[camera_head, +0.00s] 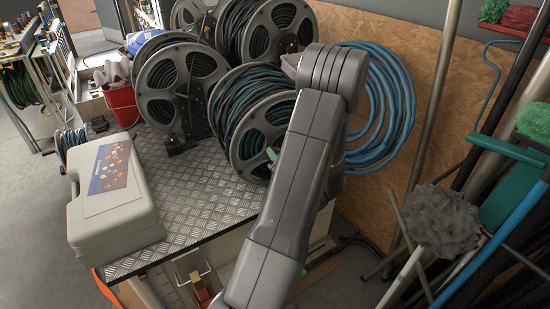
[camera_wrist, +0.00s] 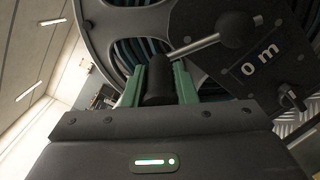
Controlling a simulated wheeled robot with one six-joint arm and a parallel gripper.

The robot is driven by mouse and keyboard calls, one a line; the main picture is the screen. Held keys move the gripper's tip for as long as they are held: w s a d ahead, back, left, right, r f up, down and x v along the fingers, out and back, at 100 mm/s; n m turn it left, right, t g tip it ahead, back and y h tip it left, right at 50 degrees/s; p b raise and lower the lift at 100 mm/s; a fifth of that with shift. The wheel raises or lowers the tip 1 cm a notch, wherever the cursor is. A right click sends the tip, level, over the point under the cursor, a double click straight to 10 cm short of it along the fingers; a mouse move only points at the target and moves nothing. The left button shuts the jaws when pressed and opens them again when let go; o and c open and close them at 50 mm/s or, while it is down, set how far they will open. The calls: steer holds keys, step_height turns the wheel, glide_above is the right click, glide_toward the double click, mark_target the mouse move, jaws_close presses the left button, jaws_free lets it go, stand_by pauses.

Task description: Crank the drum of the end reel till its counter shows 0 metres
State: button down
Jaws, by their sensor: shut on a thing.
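The end reel (camera_head: 243,112), wound with dark green hose, stands on the metal-topped bench, partly hidden behind my arm. Its grey flange (camera_wrist: 115,30) fills the top of the wrist view. A dark plate on it bears the counter (camera_wrist: 262,60), which reads 0 m. A crank rod (camera_wrist: 195,45) runs from a round black hub (camera_wrist: 237,28) to a black handle (camera_wrist: 159,88). My gripper (camera_wrist: 158,72) has green fingers on both sides of this handle and is shut on it. In the head view a green bit of my gripper shows beside the reel's flange.
More hose reels (camera_head: 181,88) stand behind and left. A grey case (camera_head: 112,195) lies on the bench (camera_head: 205,190), whose front top is clear. A blue hose coil (camera_head: 390,110) hangs on the board. Poles and brushes (camera_head: 440,220) crowd the right.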

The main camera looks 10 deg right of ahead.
stand_by(0.3)
steer(key=c, duration=1.2)
jaws_free()
steer(key=shift+o, duration=0.2)
steer(key=b+v, duration=0.2)
steer(key=v, duration=1.2)
steer(key=shift+b, duration=0.35)
steer(key=shift+w+r, duration=0.1)
steer(key=shift+w, duration=0.05)
steer(key=p+x, duration=0.2)
steer(key=x, duration=1.1)
steer(key=shift+w+a+p, duration=0.1)
steer(key=shift+w+p, duration=0.25)
